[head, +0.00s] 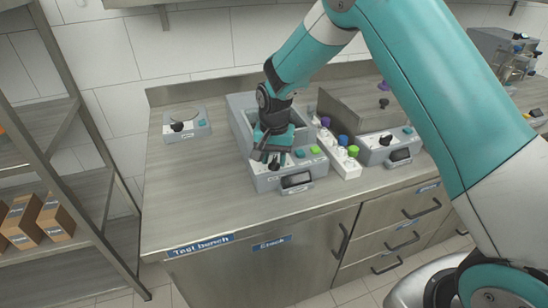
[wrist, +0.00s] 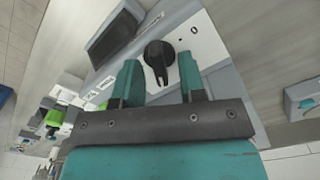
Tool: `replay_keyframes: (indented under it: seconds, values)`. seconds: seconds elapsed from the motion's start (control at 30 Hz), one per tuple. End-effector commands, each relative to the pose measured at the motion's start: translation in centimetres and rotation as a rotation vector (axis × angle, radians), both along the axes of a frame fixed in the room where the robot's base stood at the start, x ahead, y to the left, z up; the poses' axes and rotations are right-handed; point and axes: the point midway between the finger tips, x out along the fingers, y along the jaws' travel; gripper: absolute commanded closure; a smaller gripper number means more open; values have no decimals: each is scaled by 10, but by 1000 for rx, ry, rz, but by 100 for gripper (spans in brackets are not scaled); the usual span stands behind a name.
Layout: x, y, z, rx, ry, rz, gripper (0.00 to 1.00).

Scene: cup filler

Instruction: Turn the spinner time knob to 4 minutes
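The grey machine (head: 262,186) under my gripper stands on the left part of the bench, with a display, a teal button and a green button on its front panel; I take it for the spinner. Its black knob (wrist: 158,56) shows in the wrist view, with its narrow pointer end toward my gripper in the picture. A "0" mark is printed to its upper right. My gripper (wrist: 161,72) is open, one teal finger on each side of the knob's lower part; I cannot tell whether they touch it. In the head view my gripper (head: 268,157) hangs over the panel and partly hides it.
A white rack (head: 346,167) with coloured caps stands close on the right, then another grey machine with a black knob (head: 386,139). A small grey device (head: 187,127) stands at the back left. The bench front left (head: 190,205) is clear.

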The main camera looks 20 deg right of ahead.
Motion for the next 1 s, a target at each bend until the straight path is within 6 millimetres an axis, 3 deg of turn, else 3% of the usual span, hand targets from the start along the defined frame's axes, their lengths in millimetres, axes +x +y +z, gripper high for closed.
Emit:
replay_keyframes:
  seconds: [0.3,0.47,1.0]
  values:
    - [-1,0,1,0,2,1,62]
    - [0,0,18,1,-1,1,62]
    - [0,0,145,1,-3,1,62]
